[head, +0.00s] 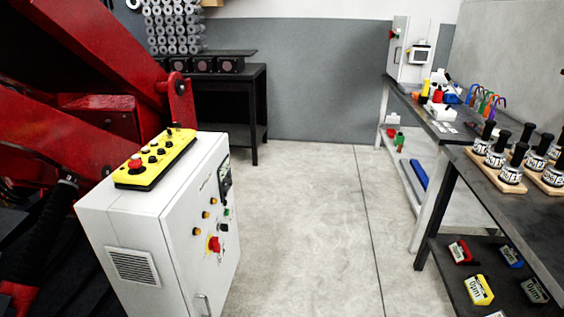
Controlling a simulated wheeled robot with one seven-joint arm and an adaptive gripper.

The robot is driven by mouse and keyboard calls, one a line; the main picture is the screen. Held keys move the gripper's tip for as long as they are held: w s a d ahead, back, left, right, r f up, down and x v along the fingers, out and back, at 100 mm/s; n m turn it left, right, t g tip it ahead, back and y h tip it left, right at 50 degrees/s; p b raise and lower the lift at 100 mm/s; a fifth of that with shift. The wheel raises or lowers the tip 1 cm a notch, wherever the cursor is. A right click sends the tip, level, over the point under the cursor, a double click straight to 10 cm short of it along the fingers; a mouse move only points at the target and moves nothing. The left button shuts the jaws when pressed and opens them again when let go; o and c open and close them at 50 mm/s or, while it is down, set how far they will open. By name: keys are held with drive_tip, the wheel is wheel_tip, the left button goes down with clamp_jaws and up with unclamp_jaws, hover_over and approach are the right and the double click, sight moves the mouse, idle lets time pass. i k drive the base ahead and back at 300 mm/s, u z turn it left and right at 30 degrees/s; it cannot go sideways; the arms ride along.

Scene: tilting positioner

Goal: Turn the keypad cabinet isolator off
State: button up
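A white cabinet (403,72) stands at the far end of the right-hand benches, with a small dark-screened panel (420,54) on its front. A red switch (394,34) sits on its left side; its handle position is too small to read. A nearer grey-white cabinet (120,220) has a red rotary switch (214,243) on a yellow plate, low on its right face, with buttons and a dark display panel above. I cannot tell for certain which cabinet is the keypad one. My gripper is not in view.
A yellow button box (156,158) lies on the near cabinet. Red machinery (95,45) fills the left. A dark table (250,105) stands at the back. Benches with tools and black-handled holders (511,172) line the right. The concrete floor (310,215) between is clear.

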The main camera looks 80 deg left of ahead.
sight(214, 244)
drive_tip(key=u, duration=3.85)
drive_tip(key=i, duration=0.4)
drive_tip(key=z, duration=0.65)
